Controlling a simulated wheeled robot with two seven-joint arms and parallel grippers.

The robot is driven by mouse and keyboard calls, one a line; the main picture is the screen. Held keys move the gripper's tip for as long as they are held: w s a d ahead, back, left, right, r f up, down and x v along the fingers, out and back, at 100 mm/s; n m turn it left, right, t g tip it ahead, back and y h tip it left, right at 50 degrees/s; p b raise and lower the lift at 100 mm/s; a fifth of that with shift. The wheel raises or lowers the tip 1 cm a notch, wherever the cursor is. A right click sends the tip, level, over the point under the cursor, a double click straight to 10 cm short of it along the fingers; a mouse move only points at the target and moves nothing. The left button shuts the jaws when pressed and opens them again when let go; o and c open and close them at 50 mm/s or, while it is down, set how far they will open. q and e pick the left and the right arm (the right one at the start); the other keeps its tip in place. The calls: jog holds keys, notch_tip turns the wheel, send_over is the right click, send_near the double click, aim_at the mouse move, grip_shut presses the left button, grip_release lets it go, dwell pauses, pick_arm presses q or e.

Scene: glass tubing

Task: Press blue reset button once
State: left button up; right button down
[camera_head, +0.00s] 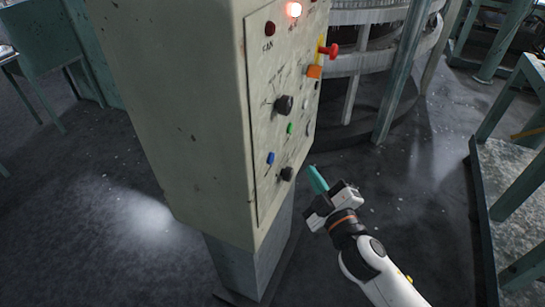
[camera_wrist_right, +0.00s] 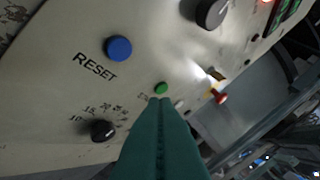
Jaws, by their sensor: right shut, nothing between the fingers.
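The blue reset button (camera_head: 270,158) is on the lower left of the control panel (camera_head: 262,95) in the head view. In the right wrist view the blue button (camera_wrist_right: 118,48) sits above the word RESET, up and left of my fingertips. My right gripper (camera_head: 316,177) is shut and empty, with teal fingers pressed together. In the head view it is to the right of the panel's lower part. In the wrist view its fingertips (camera_wrist_right: 160,102) point at the panel just below a green button (camera_wrist_right: 161,88); I cannot tell the gap. My left gripper is not in view.
Black knobs (camera_head: 284,105) and (camera_head: 287,173), a green button (camera_head: 290,128), an orange block (camera_head: 314,71) and a red knob (camera_head: 329,50) also stand out from the panel. A metal-framed table (camera_head: 510,165) is at the right. The floor between is clear.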

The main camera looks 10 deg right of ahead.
jog(key=w+a, duration=0.3)
jog(key=a, duration=0.2)
jog(key=shift+w+a, duration=0.2)
jog(key=shift+w, duration=0.1)
dwell(1.9)
jog(key=shift+w+a, duration=0.25)
jog(key=shift+a, duration=0.1)
jog(key=shift+w+a, duration=0.2)
jog(key=shift+a, duration=0.1)
dwell(0.6)
jog(key=shift+s+d, duration=0.1)
jog(key=shift+d, duration=0.05)
jog(key=shift+s+d, duration=0.35)
jog(key=shift+d, duration=0.15)
dwell(0.3)
jog(key=shift+s+d+p, duration=0.2)
jog(key=shift+s+d, duration=0.5)
jog(key=shift+d, duration=0.35)
jog(key=shift+s+d+p, duration=0.2)
jog(key=shift+s+d, duration=0.5)
jog(key=shift+d, duration=0.35)
